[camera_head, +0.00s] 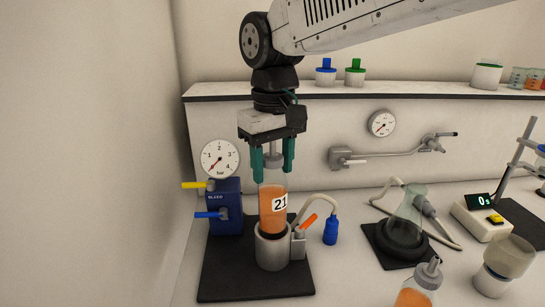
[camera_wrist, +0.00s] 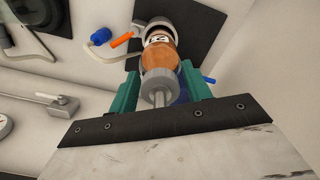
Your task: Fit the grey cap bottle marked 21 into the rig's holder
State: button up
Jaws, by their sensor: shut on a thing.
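The bottle marked 21 (camera_head: 273,212) holds orange juice and has a grey cap (camera_head: 272,159). It stands upright with its lower end in or just over the mouth of the rig's grey cylindrical holder (camera_head: 272,252); how deep it sits is hidden by the holder wall. My gripper (camera_head: 272,172) is above the holder, with its green fingers on both sides of the bottle's top, shut on it. In the wrist view the grey cap (camera_wrist: 160,86) is between the fingers (camera_wrist: 160,92), and the holder's rim (camera_wrist: 160,22) shows beyond the orange bottle (camera_wrist: 160,55).
The holder stands on a black mat (camera_head: 225,284) beside a blue valve block (camera_head: 226,222) with yellow and blue levers and a gauge (camera_head: 221,158). An orange lever (camera_head: 307,223) and a hose with a blue plug (camera_head: 331,231) are right of it. Another bottle (camera_head: 417,292) stands at front right.

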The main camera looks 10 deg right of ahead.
aim_at(273, 205)
jog(key=shift+f, duration=4.8)
dwell(0.5)
jog(key=o, duration=1.5)
jog(key=shift+o, duration=0.2)
